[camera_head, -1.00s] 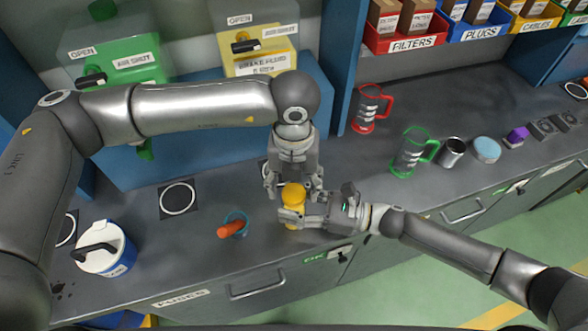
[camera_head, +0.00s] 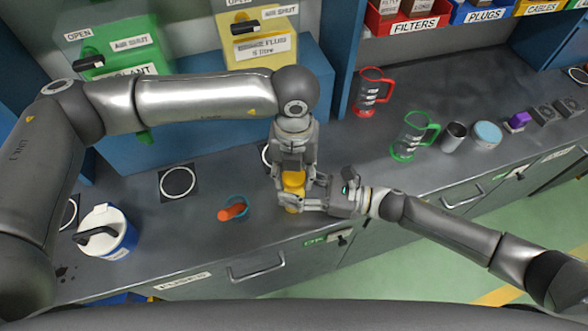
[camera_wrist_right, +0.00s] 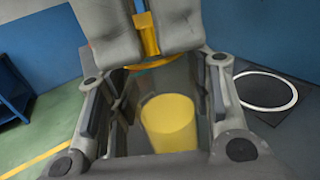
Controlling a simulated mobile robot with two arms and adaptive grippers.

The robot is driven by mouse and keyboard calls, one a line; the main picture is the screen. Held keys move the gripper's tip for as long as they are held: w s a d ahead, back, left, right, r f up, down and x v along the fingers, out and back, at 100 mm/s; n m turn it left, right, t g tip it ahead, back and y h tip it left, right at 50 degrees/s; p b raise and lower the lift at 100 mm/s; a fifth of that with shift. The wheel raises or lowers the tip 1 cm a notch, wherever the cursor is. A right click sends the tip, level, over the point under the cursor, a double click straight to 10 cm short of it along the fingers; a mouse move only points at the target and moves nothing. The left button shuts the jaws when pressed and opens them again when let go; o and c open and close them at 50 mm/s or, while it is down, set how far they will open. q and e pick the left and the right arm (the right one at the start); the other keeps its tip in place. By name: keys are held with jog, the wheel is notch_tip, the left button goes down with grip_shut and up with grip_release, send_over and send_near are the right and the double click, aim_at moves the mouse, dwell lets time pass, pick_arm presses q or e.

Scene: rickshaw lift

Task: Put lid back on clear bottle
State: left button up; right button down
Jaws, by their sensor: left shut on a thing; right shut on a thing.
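A yellow bottle body (camera_wrist_right: 170,122) stands between the fingers of my right gripper (camera_wrist_right: 160,105) in the right wrist view. My right gripper (camera_head: 308,201), coming from the right in the head view, is shut on it near the counter's front edge. My left gripper (camera_head: 293,172) is directly above, fingers pointing down, shut on a yellow-orange piece (camera_wrist_right: 147,35) that looks like the lid. The yellow also shows between the grippers in the head view (camera_head: 293,181). Fingers hide the join, so I cannot tell whether lid and bottle touch.
An orange-handled item in a teal ring (camera_head: 232,210) lies left of the grippers. A white-and-blue jug (camera_head: 107,232) stands further left. A red pitcher (camera_head: 371,92), a green pitcher (camera_head: 411,137) and a metal cup (camera_head: 453,137) stand to the right. The counter's front edge is close.

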pick_arm(q)
jog(key=m, duration=2)
jog(key=shift+w, duration=0.1)
jog(key=m, duration=0.7)
jog(key=shift+m, duration=0.3)
jog(key=o, duration=1.2)
